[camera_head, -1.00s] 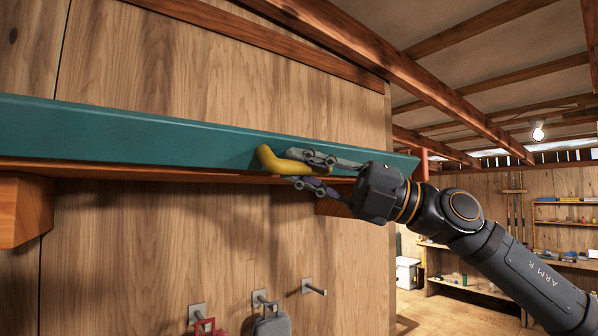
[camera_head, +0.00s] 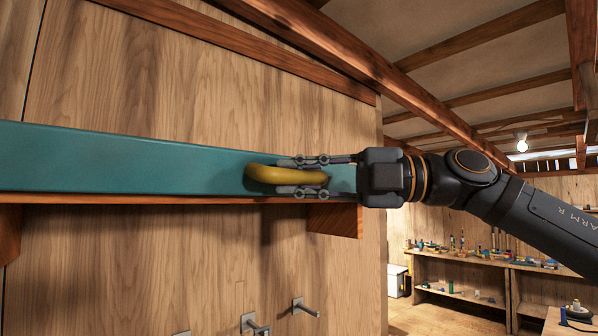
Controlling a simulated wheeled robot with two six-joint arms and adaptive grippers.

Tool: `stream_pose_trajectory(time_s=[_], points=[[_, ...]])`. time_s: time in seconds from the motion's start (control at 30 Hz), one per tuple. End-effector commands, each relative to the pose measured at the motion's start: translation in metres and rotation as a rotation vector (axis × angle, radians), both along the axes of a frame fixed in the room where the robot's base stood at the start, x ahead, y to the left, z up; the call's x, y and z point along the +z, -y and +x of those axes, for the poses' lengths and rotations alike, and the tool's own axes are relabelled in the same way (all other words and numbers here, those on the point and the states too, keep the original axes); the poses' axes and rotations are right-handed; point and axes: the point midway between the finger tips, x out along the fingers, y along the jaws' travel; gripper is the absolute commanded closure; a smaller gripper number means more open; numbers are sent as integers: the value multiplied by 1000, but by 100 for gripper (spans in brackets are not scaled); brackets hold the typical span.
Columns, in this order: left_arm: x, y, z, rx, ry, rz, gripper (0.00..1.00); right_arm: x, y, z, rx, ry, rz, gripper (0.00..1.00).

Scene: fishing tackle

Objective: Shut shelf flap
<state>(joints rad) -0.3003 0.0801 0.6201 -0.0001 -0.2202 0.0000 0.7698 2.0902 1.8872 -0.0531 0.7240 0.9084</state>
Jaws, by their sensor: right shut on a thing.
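The shelf flap (camera_head: 120,163) is a long teal board along a wooden shelf on the wall. It stands broad face towards me, its lower edge at the shelf's front edge. A yellow curved handle (camera_head: 262,173) sits on its face towards the right end. My right gripper (camera_head: 305,176) comes in from the right and is shut on the handle, one finger above it and one below. The fingers hide part of the handle, and the gripper covers the flap's right end. My left gripper is not in view.
Wooden brackets (camera_head: 335,219) hold the shelf from below. Metal hooks (camera_head: 305,307) stick out of the wall underneath. A roof beam (camera_head: 330,48) runs above. To the right the room opens to a far workbench (camera_head: 460,257) with small items.

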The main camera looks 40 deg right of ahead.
Motion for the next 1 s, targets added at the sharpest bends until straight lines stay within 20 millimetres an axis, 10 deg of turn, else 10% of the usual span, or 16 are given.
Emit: stream_pose_trajectory(time_s=[0.37,0.4,0.53,1.0], points=[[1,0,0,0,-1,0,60,0,0,0,0,-1,1,100],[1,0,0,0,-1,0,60,0,0,0,0,-1,1,75],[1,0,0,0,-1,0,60,0,0,0,0,-1,1,58],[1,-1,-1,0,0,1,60,10,2,1,-7,-9,-2,57]])
